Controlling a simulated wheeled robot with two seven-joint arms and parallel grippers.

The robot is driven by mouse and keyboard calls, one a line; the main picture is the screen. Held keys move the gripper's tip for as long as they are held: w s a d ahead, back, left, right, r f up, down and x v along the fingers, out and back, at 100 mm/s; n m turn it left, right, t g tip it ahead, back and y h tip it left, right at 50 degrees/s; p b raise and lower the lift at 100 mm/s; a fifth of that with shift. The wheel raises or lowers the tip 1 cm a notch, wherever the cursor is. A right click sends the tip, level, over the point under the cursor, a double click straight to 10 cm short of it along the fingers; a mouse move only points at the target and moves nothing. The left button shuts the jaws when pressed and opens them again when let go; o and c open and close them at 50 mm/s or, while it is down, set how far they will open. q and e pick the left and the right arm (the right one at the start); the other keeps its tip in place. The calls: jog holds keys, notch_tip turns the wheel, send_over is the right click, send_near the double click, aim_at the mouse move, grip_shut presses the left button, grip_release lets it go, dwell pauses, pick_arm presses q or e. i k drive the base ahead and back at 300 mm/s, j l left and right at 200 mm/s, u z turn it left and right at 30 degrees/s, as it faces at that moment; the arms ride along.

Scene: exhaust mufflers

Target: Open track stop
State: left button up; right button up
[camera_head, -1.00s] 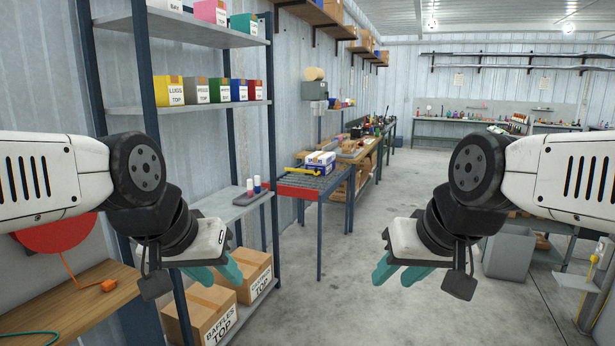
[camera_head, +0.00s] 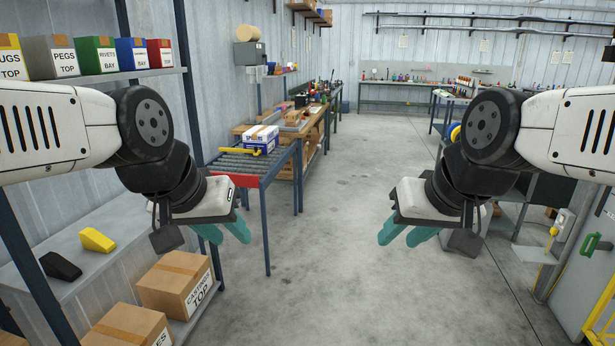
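A roller track (camera_head: 250,163) on a dark blue frame stands ahead, left of centre, with a red plate (camera_head: 235,180) across its near end. A yellow bar (camera_head: 238,150) lies across the rollers, in front of a white and blue box (camera_head: 261,138). I cannot tell for sure which of these parts is the track stop. My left gripper (camera_head: 232,238) and my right gripper (camera_head: 400,240) are held in the air in front of me, short of the track. Both are empty, with their teal fingers apart.
A shelf rack on the left holds labelled bins (camera_head: 97,54), yellow and black wedges (camera_head: 97,239), and cardboard boxes (camera_head: 178,285). A workbench (camera_head: 310,115) runs behind the track. A grey cabinet with a green handle (camera_head: 594,244) stands at right. The middle floor (camera_head: 330,200) is clear.

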aim_at(256, 152)
jog(key=i, duration=2.05)
jog(key=i+u, duration=0.25)
jog(key=i, duration=0.2)
jog(key=i+l+u, duration=0.15)
jog(key=i+u, duration=0.15)
jog(key=i+l+u, duration=0.25)
jog(key=i, duration=0.3)
jog(key=i+l+u, duration=0.3)
jog(key=i+j, duration=0.15)
jog(key=i, duration=0.3)
jog(key=j+u, duration=0.05)
